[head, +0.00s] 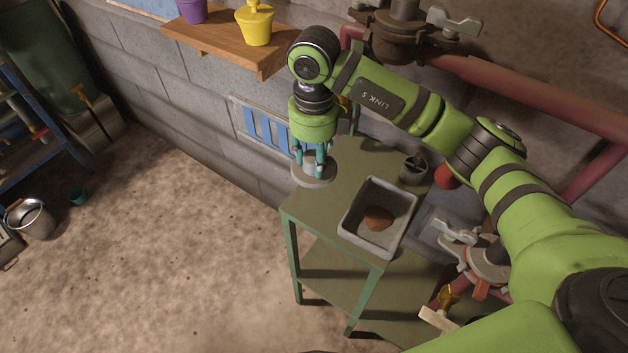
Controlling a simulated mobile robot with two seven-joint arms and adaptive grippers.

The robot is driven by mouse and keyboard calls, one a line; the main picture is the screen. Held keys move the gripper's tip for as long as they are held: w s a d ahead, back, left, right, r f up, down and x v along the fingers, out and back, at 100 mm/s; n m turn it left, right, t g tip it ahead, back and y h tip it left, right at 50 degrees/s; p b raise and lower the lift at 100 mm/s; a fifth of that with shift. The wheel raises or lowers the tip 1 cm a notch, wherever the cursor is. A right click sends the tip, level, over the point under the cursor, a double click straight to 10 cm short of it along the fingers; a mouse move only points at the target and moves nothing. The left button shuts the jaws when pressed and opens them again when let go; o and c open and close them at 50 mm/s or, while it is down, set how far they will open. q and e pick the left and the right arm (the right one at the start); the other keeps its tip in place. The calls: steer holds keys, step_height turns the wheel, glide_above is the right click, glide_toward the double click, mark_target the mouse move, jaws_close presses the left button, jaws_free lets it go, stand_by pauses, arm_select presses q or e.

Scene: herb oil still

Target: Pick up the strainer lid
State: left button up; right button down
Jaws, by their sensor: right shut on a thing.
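My right gripper (312,160) points down at the left back corner of the green table. It is shut on a round grey lid (313,177), which I take to be the strainer lid. The gripper's teal fingers close around the raised middle of the lid. The lid overlaps the table's left edge in the picture; I cannot tell whether it touches the tabletop. My left gripper is not in view.
The green table (337,193) bears a grey tray (350,222) with a brown heap (378,218) and a dark cup (413,170). A wooden shelf (205,40) with a yellow pot (257,27) is above. Red pipes (540,88) run at right. The floor at left is mostly clear.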

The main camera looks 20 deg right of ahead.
step_height(320, 180, up, 15)
step_height(320, 180, up, 5)
steer(key=p, duration=0.4)
glide_above(314, 156)
steer(key=shift+b, duration=0.3)
stand_by(0.3)
